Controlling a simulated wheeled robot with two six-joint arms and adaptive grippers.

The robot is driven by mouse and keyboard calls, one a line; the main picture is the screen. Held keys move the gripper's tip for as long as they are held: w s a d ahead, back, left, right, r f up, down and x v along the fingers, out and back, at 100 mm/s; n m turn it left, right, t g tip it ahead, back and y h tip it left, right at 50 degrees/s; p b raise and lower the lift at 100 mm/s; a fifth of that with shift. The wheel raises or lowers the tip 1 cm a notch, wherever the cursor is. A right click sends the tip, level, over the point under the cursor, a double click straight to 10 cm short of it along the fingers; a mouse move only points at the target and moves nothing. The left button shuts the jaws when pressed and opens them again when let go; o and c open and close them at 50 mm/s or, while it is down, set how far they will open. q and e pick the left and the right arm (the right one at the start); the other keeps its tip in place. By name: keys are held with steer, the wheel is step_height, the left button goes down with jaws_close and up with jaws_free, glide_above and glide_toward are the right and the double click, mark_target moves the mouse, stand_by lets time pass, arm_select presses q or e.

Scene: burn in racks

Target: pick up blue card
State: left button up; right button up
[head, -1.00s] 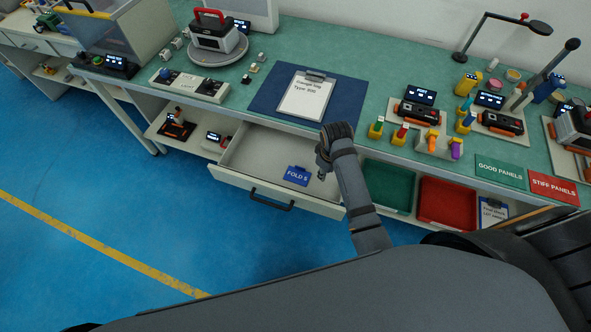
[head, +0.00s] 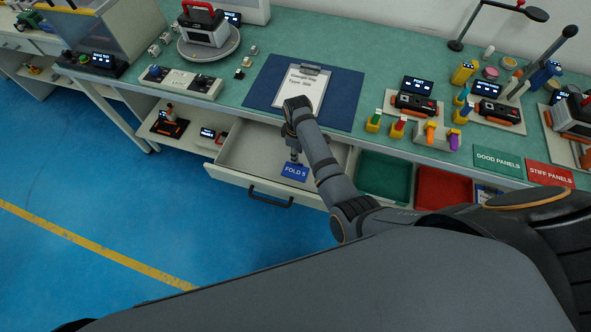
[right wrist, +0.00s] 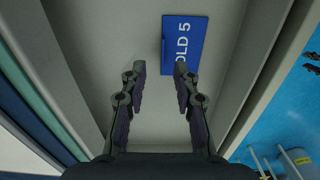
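The blue card (head: 295,173) marked "FOLD 5" lies in the open drawer (head: 232,181). It also shows in the right wrist view (right wrist: 186,40), with its lettering partly covered by a finger. My right gripper (head: 294,158) points down into the drawer at the card's upper edge. In the right wrist view my right gripper (right wrist: 160,68) is open with nothing between its fingers. The right-hand fingertip overlaps the card's lower part; whether it touches cannot be told. My left gripper is out of view.
The drawer's front wall and handle (head: 270,196) stick out below the bench. A clipboard on a dark blue mat (head: 343,98) lies above. Green and red bins (head: 384,176) sit right of the drawer. Rigs and coloured pegs stand on the bench's right.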

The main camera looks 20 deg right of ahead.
mark_target(295, 171)
steer(key=f, duration=0.4)
steer(key=shift+s+d+f, duration=0.1)
steer(key=shift+s+f, duration=0.05)
steer(key=shift+s, duration=0.2)
steer(key=shift+f, duration=0.3)
jaws_close()
